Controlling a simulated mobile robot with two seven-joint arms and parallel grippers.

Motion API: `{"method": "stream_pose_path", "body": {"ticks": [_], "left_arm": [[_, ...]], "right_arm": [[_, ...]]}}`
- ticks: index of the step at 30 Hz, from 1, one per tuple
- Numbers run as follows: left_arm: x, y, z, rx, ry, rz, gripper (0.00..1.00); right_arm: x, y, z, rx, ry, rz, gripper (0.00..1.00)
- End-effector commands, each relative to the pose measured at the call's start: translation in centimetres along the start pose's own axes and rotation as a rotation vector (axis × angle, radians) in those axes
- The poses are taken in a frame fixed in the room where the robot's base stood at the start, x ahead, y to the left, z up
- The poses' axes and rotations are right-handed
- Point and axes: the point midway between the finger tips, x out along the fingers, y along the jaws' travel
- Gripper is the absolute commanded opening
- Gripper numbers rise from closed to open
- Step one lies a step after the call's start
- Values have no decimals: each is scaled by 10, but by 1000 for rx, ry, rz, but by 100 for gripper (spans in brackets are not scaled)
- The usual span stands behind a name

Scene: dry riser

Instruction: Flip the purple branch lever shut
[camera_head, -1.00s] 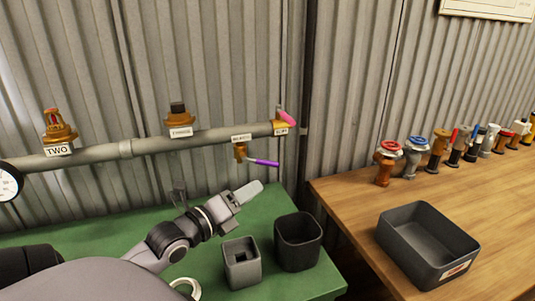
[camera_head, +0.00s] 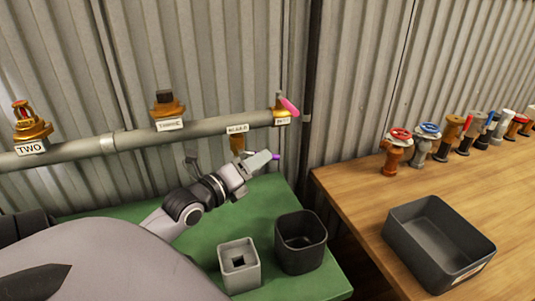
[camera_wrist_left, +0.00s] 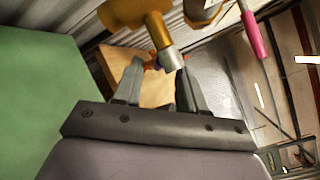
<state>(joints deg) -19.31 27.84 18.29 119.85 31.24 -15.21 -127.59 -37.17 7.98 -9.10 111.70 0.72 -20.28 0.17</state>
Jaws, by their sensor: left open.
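The purple branch lever (camera_head: 276,156) shows only as a short tip just past my left gripper (camera_head: 262,161). The rest of it is hidden behind the gripper. Its brass branch valve (camera_head: 237,143) hangs under the grey pipe, below a white label. In the left wrist view my left gripper (camera_wrist_left: 160,82) is open, with a finger on either side. The brass valve body (camera_wrist_left: 157,32) and its grey end are just beyond the fingertips. I cannot tell whether the fingers touch the lever. My right gripper is not in view.
The grey pipe (camera_head: 75,145) carries other brass fittings and a pink lever (camera_head: 289,106), which is close by. Below stand a grey holder (camera_head: 239,268) and a dark bin (camera_head: 301,255) on the green table. A wooden bench (camera_head: 350,195) with several valves and a dark tray (camera_head: 405,250) is at right.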

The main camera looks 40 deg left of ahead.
Motion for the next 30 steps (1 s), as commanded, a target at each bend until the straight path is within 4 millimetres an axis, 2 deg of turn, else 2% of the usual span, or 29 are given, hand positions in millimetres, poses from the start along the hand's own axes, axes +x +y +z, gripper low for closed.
{"method": "stream_pose_path", "body": {"ticks": [3, 9, 15, 23, 27, 30], "left_arm": [[15, -1, 1, -1, -1, -1, 41], [33, 0, 1, -1, -1, 1, 41], [40, 0, 0, 0, 0, 1, 41], [40, 0, 0, 0, 1, 1, 41], [40, 0, 0, 1, 0, 1, 0], [40, 0, 0, 1, 0, 1, 0]], "right_arm": [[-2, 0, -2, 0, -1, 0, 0], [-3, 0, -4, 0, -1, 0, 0], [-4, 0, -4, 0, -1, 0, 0], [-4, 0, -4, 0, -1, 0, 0], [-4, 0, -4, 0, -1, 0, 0], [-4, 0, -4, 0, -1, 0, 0]]}}
